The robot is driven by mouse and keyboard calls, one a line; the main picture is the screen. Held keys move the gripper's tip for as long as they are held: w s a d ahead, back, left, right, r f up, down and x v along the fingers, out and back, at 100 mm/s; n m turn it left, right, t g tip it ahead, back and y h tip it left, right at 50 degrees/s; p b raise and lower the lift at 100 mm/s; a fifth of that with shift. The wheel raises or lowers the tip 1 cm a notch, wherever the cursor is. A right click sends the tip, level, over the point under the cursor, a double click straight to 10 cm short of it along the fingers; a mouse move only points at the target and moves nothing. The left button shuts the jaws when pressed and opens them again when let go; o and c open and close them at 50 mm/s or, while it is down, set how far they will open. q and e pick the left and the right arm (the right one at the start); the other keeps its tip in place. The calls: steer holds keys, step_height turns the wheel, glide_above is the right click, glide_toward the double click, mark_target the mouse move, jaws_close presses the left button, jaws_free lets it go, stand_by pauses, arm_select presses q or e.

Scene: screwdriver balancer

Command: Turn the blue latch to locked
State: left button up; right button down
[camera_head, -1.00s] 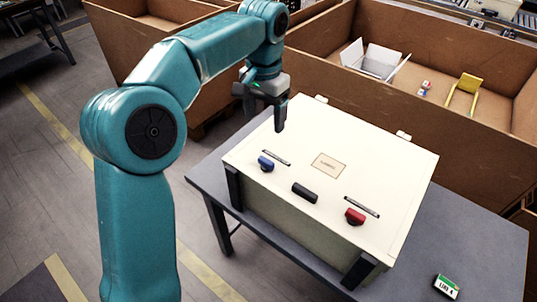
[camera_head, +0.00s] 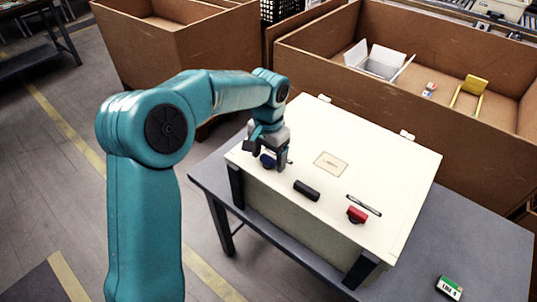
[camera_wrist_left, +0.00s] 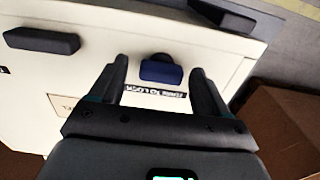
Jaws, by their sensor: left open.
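The blue latch (camera_head: 267,161) sits on the white top of the case, near its left front edge, partly hidden by my left gripper in the head view. My left gripper (camera_head: 267,165) is open and comes down over the latch. In the left wrist view the blue latch (camera_wrist_left: 161,71) lies between and just beyond the two spread fingers of the gripper (camera_wrist_left: 160,78), with a gap on both sides. A dark label strip with lettering lies beside the latch. My right gripper is not in view.
The white case (camera_head: 385,165) stands on a grey table (camera_head: 480,235). A black handle (camera_head: 306,190) and a red latch (camera_head: 357,214) are to the right of the blue latch. Large brown crates (camera_head: 340,75) stand behind.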

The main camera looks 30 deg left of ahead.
arm_select(q)
steer(key=shift+a, duration=0.1)
steer(key=c, duration=1.1)
steer(key=shift+o, duration=0.2)
steer(key=shift+m, duration=0.3)
steer(key=m+p, duration=0.1)
steer(key=m, duration=0.2)
steer(key=shift+r+m, duration=0.1)
steer(key=shift+m, duration=0.2)
steer(key=m+p, duration=0.1)
steer(key=m, duration=0.3)
steer(key=m+p, duration=0.1)
steer(key=m, duration=0.4)
steer(key=shift+m+p, duration=0.85)
steer(key=shift+m, duration=1.55)
